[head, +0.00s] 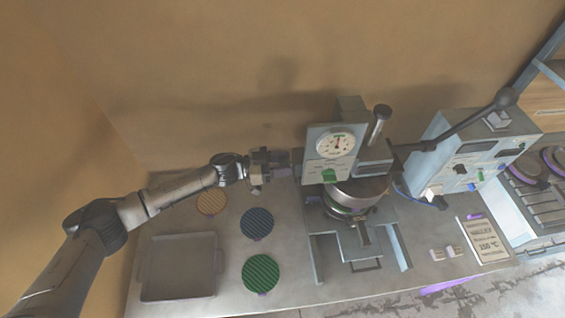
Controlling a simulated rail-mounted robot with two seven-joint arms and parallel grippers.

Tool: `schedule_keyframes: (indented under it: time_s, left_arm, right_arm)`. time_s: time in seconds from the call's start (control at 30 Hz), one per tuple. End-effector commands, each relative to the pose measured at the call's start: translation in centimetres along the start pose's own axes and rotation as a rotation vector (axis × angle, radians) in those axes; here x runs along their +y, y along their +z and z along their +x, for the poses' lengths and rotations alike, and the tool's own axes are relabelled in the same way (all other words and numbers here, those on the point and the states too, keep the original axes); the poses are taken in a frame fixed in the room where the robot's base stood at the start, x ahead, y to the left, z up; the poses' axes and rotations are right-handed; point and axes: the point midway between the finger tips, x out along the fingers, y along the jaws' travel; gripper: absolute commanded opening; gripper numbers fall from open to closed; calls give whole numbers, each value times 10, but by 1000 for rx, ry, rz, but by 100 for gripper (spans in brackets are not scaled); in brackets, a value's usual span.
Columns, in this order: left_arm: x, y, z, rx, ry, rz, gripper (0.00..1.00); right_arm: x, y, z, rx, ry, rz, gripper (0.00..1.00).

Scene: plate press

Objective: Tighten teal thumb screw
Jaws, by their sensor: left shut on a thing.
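My left gripper (292,163) reaches in from the left. Its fingers are shut at the left side of the plate press (320,135), just beside the gauge panel. No teal screw head shows clearly; the fingers hide what they hold, which by its place at the press's side is likely the teal thumb screw. The press carries a round dial gauge (336,144) and a green patch below it. My right gripper is not in view.
An orange disc (211,202), a blue disc (257,223), a green disc (261,273) and a grey tray (178,267) lie left of the press. A long ball-ended lever (470,120) extends right, over a control box (470,160). The bench front is mostly clear.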

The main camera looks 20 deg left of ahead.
Motion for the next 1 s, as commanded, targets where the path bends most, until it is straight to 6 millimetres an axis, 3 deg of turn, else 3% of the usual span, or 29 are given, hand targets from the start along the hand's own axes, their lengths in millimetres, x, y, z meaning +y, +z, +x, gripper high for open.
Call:
schedule_keyframes:
  time_s: [0.2,0.57,1.0]
  left_arm:
    - [0,0,0,0,1,0,17]
    - [0,1,0,1,1,87,17]
    - [0,2,0,1,0,476,17]
  right_arm:
    - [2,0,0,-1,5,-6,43]
    - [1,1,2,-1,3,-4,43]
    - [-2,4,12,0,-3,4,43]
